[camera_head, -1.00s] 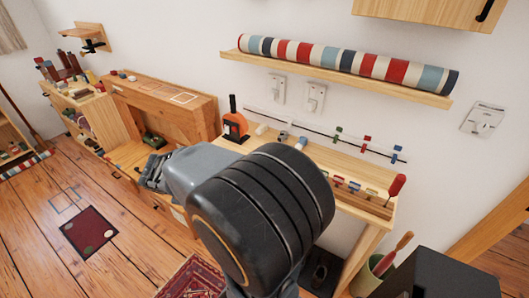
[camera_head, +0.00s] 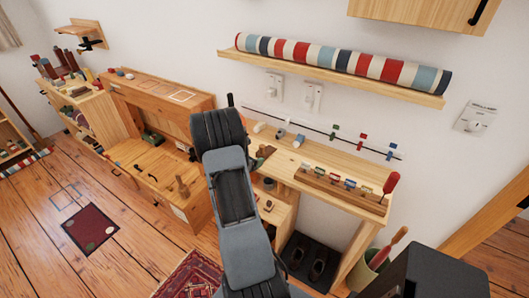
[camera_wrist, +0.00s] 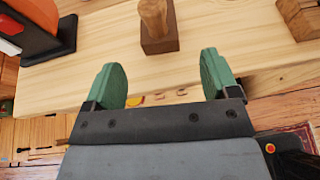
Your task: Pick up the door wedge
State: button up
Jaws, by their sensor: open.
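My gripper (camera_wrist: 162,84) is open and empty, with its two green fingertips apart over the front of a pale wooden worktop. A brown wooden piece (camera_wrist: 157,28) with an upright, rounded top and a block-like base stands on the worktop just past the fingertips, roughly between them and not touched. I cannot tell whether it is the door wedge; its top is cut off by the frame. In the head view, my arm hides much of the worktop's left end, and I cannot make out the fingertips.
An orange thing with a black base (camera_wrist: 42,30) stands left of the wooden piece. A wooden block's end (camera_wrist: 299,16) is at the right. A striped roll (camera_head: 340,62) lies on the shelf above.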

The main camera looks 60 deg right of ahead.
aim_at(260, 153)
jog(key=shift+p+x, duration=1)
jog(key=shift+x, duration=2.75)
jog(key=shift+r, duration=0.1)
jog(key=shift+c, duration=0.5)
jog(key=c, duration=1)
jog(key=shift+o, duration=0.2)
jog(key=shift+r, duration=0.1)
